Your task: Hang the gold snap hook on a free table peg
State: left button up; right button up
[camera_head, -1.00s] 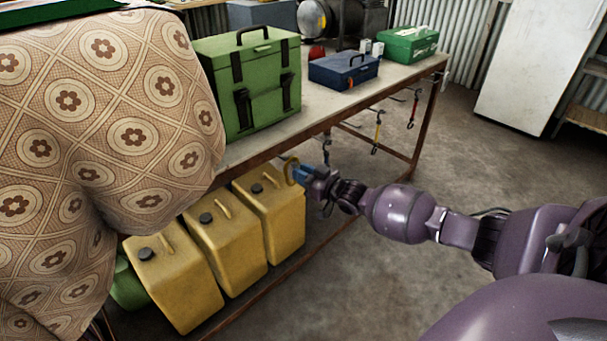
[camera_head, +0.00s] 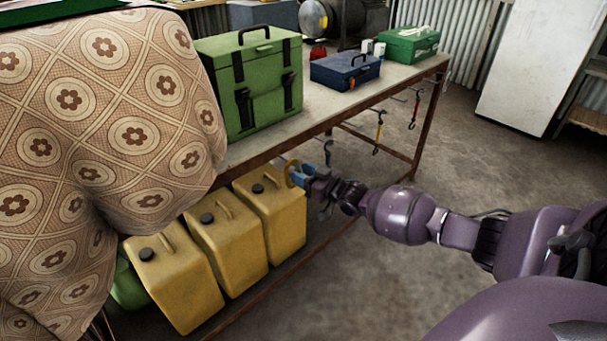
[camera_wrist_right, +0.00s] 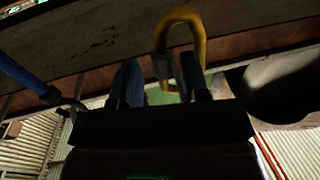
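The gold snap hook (camera_head: 294,171) is a yellow loop below the table's front edge, right at my right gripper's fingertips. It also shows in the right wrist view (camera_wrist_right: 184,17), its curved end up against the table edge and its lower part by the right-hand finger. My right gripper (camera_head: 303,174) has its blue fingers apart; in the right wrist view (camera_wrist_right: 158,82) a gap shows between them. A thin peg (camera_head: 283,158) shows beside the hook; I cannot tell whether the hook sits on it. My left gripper is not in view.
The table (camera_head: 310,122) carries a green case (camera_head: 262,97), a blue toolbox (camera_head: 345,70) and a green box (camera_head: 411,45). Blue, yellow and red hooks (camera_head: 378,132) hang along its front edge. Yellow canisters (camera_head: 228,240) stand below. A patterned cloth (camera_head: 110,115) covers something at left.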

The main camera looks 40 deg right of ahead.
jog(key=shift+o, duration=0.4)
jog(key=p+v, duration=0.2)
jog(key=v, duration=0.8)
jog(key=shift+s, duration=0.35)
jog(key=shift+d+f, duration=0.1)
jog(key=shift+d, duration=0.1)
